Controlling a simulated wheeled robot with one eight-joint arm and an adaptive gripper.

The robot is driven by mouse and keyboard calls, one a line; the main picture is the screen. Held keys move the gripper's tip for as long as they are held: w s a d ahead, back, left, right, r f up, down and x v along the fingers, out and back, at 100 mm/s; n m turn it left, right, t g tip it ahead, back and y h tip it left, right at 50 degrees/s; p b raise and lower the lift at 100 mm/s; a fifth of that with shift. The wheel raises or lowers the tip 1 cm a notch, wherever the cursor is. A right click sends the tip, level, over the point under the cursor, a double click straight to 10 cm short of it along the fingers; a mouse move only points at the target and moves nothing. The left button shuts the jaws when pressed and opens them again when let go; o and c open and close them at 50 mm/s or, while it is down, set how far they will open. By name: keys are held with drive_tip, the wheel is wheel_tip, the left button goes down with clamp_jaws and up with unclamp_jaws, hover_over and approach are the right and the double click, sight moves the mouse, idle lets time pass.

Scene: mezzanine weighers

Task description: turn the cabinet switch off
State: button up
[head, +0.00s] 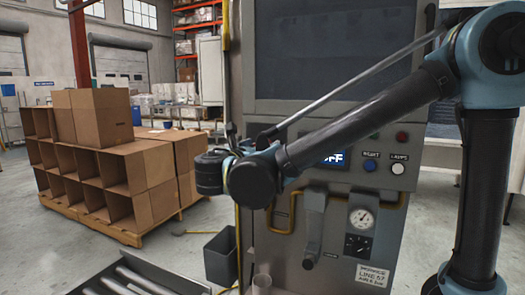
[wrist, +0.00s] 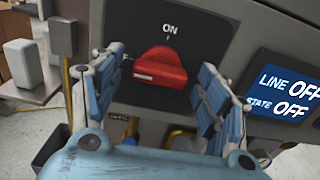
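The cabinet switch, a red rotary handle (wrist: 160,70), sits on a dark plate (wrist: 205,25) in the wrist view. Its grip lies roughly horizontal, with the word ON above it. My gripper (wrist: 161,63) is open, with one blue finger on each side of the handle. I cannot tell whether either finger touches it. A lit display (wrist: 287,95) to the right reads LINE OFF and STATE OFF. In the head view my arm hides the switch and part of the display (head: 338,158) on the grey cabinet (head: 375,230).
Blue and white buttons (head: 370,166), a gauge (head: 362,219) and yellow handles (head: 280,215) are on the cabinet front. A grey bin (head: 221,258) and roller conveyor (head: 135,280) stand low at left. Cardboard boxes (head: 103,115) are on a pallet. Open floor lies between.

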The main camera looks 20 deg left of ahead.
drive_tip(key=s, duration=1.2)
idle(0.6)
